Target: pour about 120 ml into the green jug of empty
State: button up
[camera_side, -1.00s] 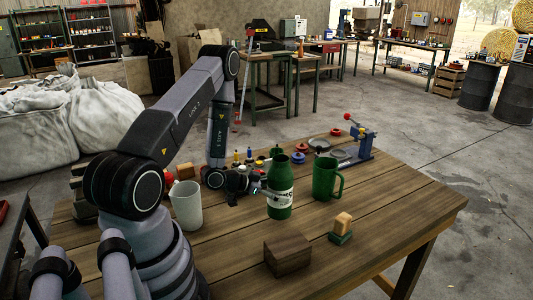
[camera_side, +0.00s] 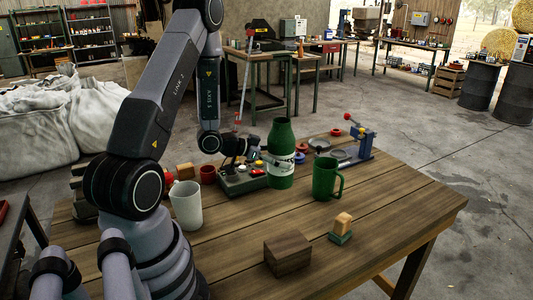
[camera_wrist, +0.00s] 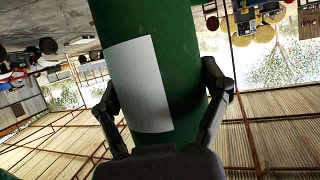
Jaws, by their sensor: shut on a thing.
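A green bottle (camera_side: 281,137) with a white label is in my gripper (camera_side: 263,156), raised off the table and roughly upright in the side view. In the wrist view the bottle (camera_wrist: 185,45) and its blank-looking label fill the middle, with the fingers of my gripper (camera_wrist: 160,100) shut on either side. The green jug (camera_side: 325,180), with a handle on its right, stands upright on the table just right of and nearer than the bottle. The inside of the jug and the bottle's contents cannot be seen.
A pale cup (camera_side: 187,207) stands left. A box with buttons (camera_side: 240,183) and a red cup (camera_side: 207,174) stand behind it. A dark wooden block (camera_side: 287,252) and a small stacked block (camera_side: 341,228) lie in front. A blue vise (camera_side: 364,143) is at the back. The right tabletop is clear.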

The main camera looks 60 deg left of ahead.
notch_tip(320, 180, up, 3)
jog(key=shift+f, duration=0.2)
jog(key=w+a, duration=0.8)
jog(key=w, duration=0.4)
jog(key=w+a, duration=0.7)
jog(key=w, duration=0.5)
jog(key=f, duration=0.5)
jog(key=shift+s, duration=0.25)
jog(key=shift+a+f+m+t+y, duration=0.1)
jog(key=shift+f+m+t+y, duration=0.6)
jog(key=shift+m, duration=1.25)
jog(key=shift+f+m+t+y, duration=0.45)
jog(key=shift+m+t+y, duration=0.45)
jog(key=shift+m, duration=1.1)
jog(key=shift+a+f+m+t+y, duration=0.1)
jog(key=shift+f+m+t+y, duration=0.7)
jog(key=shift+m, duration=1.15)
